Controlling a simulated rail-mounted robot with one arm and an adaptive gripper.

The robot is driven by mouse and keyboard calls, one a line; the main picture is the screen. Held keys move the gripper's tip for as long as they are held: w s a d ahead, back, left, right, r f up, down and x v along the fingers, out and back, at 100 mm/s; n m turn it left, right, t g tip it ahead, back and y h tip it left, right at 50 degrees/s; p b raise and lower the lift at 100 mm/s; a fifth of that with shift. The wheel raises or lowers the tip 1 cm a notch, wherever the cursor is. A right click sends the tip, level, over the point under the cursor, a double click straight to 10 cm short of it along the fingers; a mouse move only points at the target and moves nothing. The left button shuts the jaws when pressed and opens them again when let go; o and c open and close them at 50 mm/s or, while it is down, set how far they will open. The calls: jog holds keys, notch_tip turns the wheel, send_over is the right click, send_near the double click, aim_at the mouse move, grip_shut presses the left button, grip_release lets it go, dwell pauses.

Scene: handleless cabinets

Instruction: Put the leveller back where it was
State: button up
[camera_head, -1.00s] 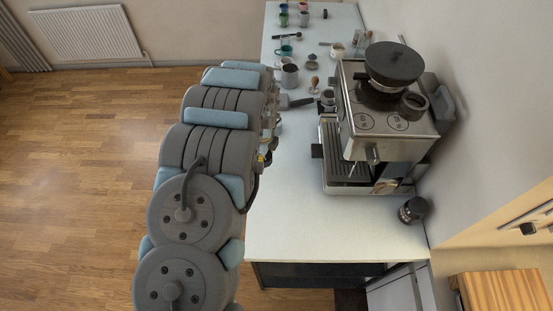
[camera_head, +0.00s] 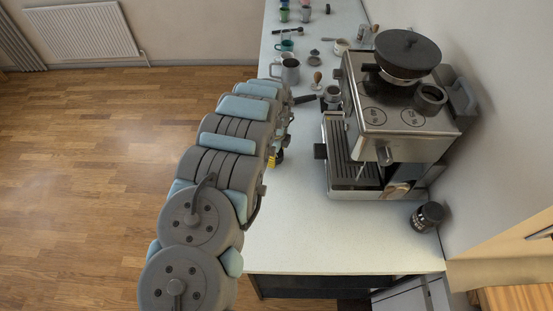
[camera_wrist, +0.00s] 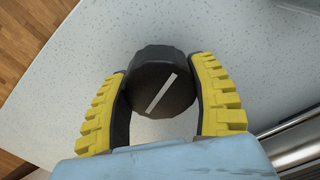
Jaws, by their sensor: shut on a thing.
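The leveller, a round black piece with a white stripe across its top (camera_wrist: 152,84), sits between the two yellow-ribbed fingers of my gripper (camera_wrist: 160,70) in the wrist view. My gripper is shut on it, with a finger on each side. The speckled white counter (camera_wrist: 95,45) lies beneath it; I cannot tell whether the leveller touches the counter. In the head view my arm hides the leveller and most of the gripper; only a bit of yellow shows beside the arm, left of the coffee machine (camera_head: 400,170).
A black-lidded jar (camera_head: 427,216) stands at the counter's near right. A portafilter (camera_head: 331,95), a wooden-handled tamper (camera_head: 318,79), a metal jug (camera_head: 290,70) and several cups stand farther back. The near counter (camera_head: 300,235) is clear.

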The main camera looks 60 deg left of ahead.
jog(key=shift+f, duration=0.65)
jog(key=shift+r, duration=0.15)
jog(key=o, duration=1.2)
jog(key=shift+o, duration=0.2)
notch_tip(320, 180, up, 11)
jog(key=shift+f+p, duration=0.2)
jog(key=shift+p, duration=0.3)
jog(key=shift+r+p, duration=0.55)
jog(key=shift+r, duration=0.2)
